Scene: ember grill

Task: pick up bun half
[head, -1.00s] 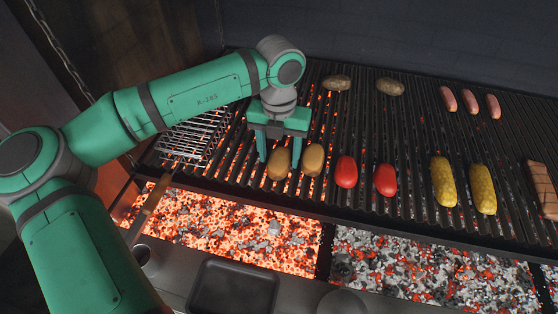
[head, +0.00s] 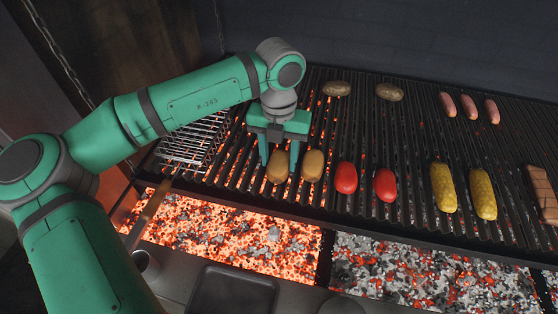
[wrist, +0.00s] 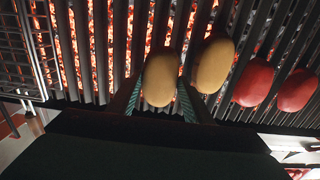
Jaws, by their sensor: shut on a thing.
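Two tan bun halves lie side by side near the front of the grill grate, left of the red tomatoes. My gripper (head: 279,160) points down over the left bun half (head: 277,174), with one finger on each side of it. In the wrist view the same bun half (wrist: 160,77) sits between my fingertips (wrist: 158,98), which are shut on it. It appears to be still at grate level. The other bun half (head: 312,167) lies just to the right, close to my right finger, and also shows in the wrist view (wrist: 214,65).
Two red tomatoes (head: 346,177) and two corn cobs (head: 463,189) lie to the right on the grate (head: 410,150). Two potatoes (head: 337,88) and several sausages (head: 469,103) lie behind. A wire grill basket (head: 196,141) is at left. Glowing coals (head: 235,230) and a dark tray (head: 232,290) are in front.

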